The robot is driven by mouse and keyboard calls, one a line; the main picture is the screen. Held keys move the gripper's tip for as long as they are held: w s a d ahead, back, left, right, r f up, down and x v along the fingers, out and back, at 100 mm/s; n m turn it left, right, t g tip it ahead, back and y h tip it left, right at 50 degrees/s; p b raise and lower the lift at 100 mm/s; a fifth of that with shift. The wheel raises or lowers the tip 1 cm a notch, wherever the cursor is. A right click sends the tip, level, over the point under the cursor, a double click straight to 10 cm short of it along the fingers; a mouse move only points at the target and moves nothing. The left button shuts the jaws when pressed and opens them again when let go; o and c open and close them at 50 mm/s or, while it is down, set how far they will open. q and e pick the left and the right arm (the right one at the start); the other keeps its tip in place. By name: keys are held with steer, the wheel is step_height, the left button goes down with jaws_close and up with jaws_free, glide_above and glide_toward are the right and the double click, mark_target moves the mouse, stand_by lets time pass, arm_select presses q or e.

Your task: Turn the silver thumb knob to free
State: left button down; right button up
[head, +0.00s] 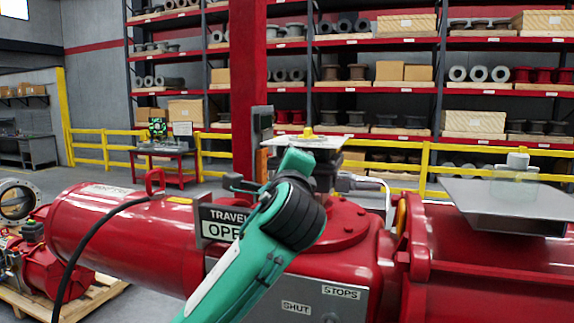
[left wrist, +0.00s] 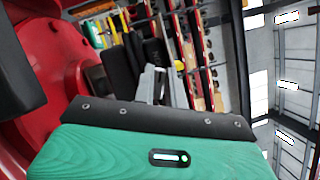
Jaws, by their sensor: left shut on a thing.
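The large red valve actuator (head: 130,235) lies across the head view. My left arm comes up from the bottom in front of its middle, and its dark wrist hides part of the housing. My left gripper shows in the left wrist view (left wrist: 152,75), with its grey fingers close together and shut on the silver thumb knob. The knob itself is not clearly visible, as the fingers and my arm cover it. Its turn angle cannot be told. My right gripper is not in view.
A TRAVEL sign reading OPE, partly covered (head: 221,222), sits left of my wrist. STOPS and SHUT labels mark a grey panel (head: 325,303) below. A flat grey plate (head: 480,203) stands at the right. A black cable (head: 88,240) crosses the red cylinder. Yellow railing (head: 90,147) and shelves stand behind.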

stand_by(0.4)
arm_select(q)
steer(key=c, duration=1.4)
jaws_free()
steer(key=shift+w, duration=0.1)
steer(key=shift+c, duration=0.2)
steer(key=s+f+b, duration=0.2)
steer(key=s+b, duration=0.4)
steer(key=s, duration=0.7)
steer(key=shift+s+d+f, duration=0.15)
steer(key=shift+s+d, duration=0.2)
